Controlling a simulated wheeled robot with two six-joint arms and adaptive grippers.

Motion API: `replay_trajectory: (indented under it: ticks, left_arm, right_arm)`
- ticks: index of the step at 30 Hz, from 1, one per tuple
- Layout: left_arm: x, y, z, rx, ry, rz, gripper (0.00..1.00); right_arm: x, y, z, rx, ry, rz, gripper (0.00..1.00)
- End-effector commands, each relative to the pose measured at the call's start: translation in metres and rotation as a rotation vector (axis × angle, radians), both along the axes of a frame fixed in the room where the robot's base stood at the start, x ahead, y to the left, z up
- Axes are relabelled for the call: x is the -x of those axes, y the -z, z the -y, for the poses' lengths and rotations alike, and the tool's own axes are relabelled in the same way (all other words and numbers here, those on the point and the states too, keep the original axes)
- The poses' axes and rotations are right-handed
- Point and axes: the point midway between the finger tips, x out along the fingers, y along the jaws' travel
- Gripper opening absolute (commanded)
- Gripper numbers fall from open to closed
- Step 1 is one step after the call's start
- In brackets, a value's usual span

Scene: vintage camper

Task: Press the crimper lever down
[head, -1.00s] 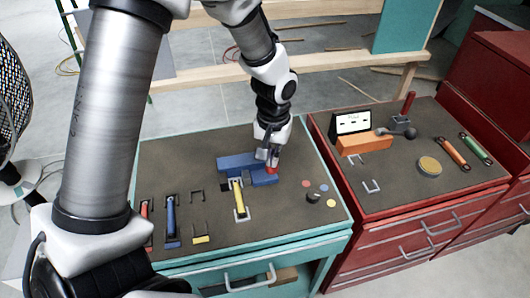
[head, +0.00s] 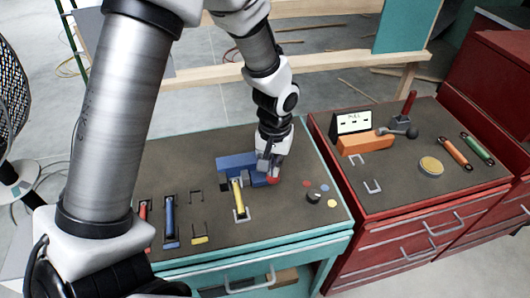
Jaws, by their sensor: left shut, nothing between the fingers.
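On the teal cabinet's dark top stands a blue device (head: 232,163), which looks like the crimper. A red knob (head: 273,180) shows at its right end, apparently the end of its lever; the lever itself is mostly hidden. My left gripper (head: 268,171) is shut and empty, pointing down at the red knob from above. Its fingertips seem to touch the knob, but I cannot tell for sure. My right gripper is not in view.
A yellow tool (head: 239,199) lies close in front of the blue device. Blue (head: 170,219) and red tools lie at left. Small coloured discs (head: 324,187) and a dark round piece lie at right. The red cabinet holds an orange device (head: 365,143) and a sign (head: 353,122).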

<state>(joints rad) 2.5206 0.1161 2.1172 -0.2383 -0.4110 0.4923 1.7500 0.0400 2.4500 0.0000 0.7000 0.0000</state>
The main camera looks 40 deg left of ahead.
Motion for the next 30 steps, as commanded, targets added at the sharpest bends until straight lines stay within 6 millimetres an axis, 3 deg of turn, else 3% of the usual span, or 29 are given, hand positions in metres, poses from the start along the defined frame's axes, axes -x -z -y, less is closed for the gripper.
replay_trajectory:
  ticks: [30]
  left_arm:
    - [0.005,0.032,0.006,0.000,0.001,0.000,0.00]
  right_arm:
    - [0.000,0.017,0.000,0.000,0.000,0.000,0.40]
